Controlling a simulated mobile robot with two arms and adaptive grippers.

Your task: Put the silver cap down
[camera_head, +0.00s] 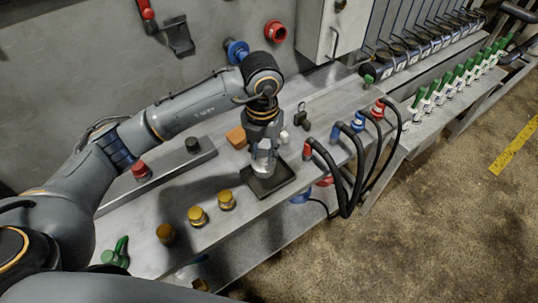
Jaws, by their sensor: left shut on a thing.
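My left gripper (263,150) points down over the metal bench and is shut on the silver cap (263,165). The silver cap is at or just above a dark square tray (284,190); I cannot tell whether the two touch. The gripper's fingers hide part of the cap. My right gripper does not show.
Three brass caps (197,215) stand on the metal bench (140,235) at the left. An orange block (236,138) and a small white piece (284,137) are near the gripper. Black hoses with red and blue connectors (337,165) are at the right. A green-handled valve (117,252) is at the front left.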

